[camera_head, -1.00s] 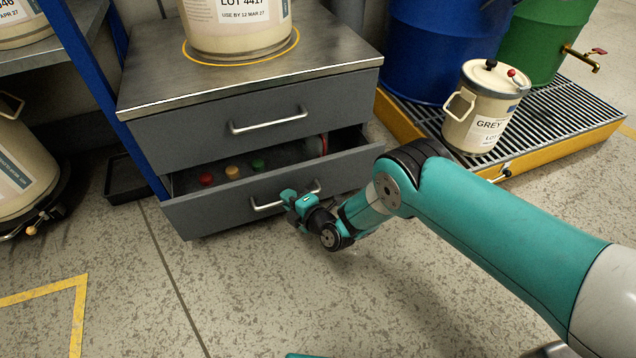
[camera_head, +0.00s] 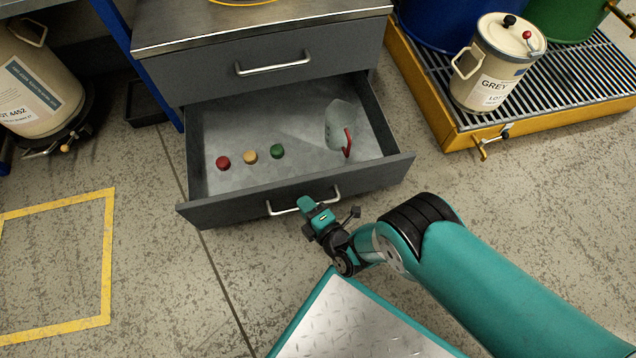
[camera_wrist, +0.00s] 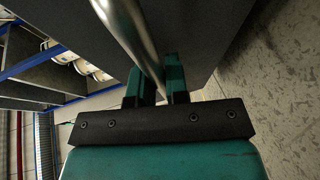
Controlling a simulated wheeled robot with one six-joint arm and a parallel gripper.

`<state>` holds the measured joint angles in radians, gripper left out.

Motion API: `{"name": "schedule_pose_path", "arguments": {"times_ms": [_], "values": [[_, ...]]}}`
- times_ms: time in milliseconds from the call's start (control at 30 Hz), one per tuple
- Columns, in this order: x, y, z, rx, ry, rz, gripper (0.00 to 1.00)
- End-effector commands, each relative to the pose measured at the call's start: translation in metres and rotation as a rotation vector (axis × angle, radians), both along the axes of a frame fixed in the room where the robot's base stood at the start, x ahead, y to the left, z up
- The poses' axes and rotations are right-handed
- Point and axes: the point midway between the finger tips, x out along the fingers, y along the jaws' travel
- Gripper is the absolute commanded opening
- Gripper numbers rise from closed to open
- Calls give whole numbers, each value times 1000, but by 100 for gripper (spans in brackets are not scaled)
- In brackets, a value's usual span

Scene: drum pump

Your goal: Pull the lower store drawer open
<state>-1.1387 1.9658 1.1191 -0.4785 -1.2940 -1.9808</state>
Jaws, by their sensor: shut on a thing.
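The lower store drawer (camera_head: 240,208) of the grey cabinet is pulled well out in the head view, and its inside shows. My gripper (camera_head: 308,206) is at the drawer's front, shut on the bar handle (camera_head: 283,211) right of the handle's middle. In the wrist view the metal handle (camera_wrist: 138,40) runs between the two fingers of my gripper (camera_wrist: 157,85), close to the grey drawer front. Inside the drawer lie a red cap (camera_head: 223,163), a yellow cap (camera_head: 250,157), a green cap (camera_head: 277,151) and a clear jug (camera_head: 341,122) with a red handle.
The upper drawer (camera_head: 225,80) is shut. A yellow-edged grated pallet (camera_head: 590,113) with a cream can (camera_head: 490,65) and drums stands at right. A cream container (camera_head: 35,85) stands at left.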

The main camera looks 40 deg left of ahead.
Motion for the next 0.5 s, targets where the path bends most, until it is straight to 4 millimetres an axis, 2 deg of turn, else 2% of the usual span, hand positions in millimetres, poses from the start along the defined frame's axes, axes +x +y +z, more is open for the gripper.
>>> {"name": "schedule_pose_path", "arguments": {"times_ms": [133, 500], "values": [[-11, 2, 1, 2, 2, 17, 0], [-12, 2, 0, 2, 2, 19, 0]]}}
